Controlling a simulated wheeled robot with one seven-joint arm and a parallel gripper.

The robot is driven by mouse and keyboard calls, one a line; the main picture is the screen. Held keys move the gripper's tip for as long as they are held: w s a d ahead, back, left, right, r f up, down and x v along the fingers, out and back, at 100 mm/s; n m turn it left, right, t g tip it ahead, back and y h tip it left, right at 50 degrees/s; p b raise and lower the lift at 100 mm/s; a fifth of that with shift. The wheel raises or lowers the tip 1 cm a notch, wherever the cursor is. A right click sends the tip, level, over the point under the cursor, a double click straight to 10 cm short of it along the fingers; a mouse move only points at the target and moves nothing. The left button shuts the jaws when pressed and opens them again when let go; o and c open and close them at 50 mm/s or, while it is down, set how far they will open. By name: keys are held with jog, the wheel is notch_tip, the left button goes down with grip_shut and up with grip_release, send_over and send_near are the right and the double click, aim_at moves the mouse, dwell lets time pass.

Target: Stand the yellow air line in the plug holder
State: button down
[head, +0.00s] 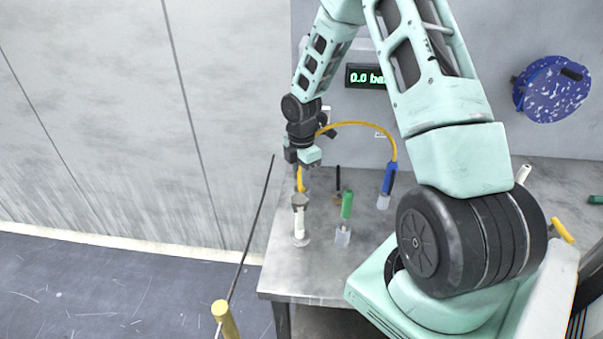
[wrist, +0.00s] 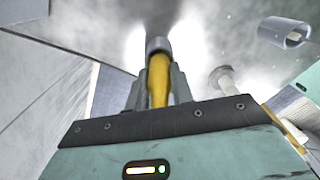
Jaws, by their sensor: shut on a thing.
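My gripper (head: 303,160) is at the end of the arm, above the left part of the grey bench. In the wrist view its fingers (wrist: 158,95) are shut on the yellow air line (wrist: 159,78), whose grey metal tip (wrist: 158,45) points away from the palm. In the head view its yellow part (head: 300,180) hangs below the gripper. A yellow hose (head: 365,124) arcs from behind the gripper to a blue connector (head: 389,178). A short hollow cylinder (wrist: 285,32) shows at the upper right of the wrist view. I cannot tell if it is the plug holder.
A white upright piece (head: 299,219) and a green piece in a clear base (head: 347,205) stand near the bench's front. A dark thin post (head: 338,180) stands behind. A wall display (head: 366,77) reads 0.0. A blue speckled disc (head: 552,89) hangs right.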

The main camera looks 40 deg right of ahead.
jog(key=shift+f, duration=0.1)
jog(key=c, duration=1.2)
grip_release()
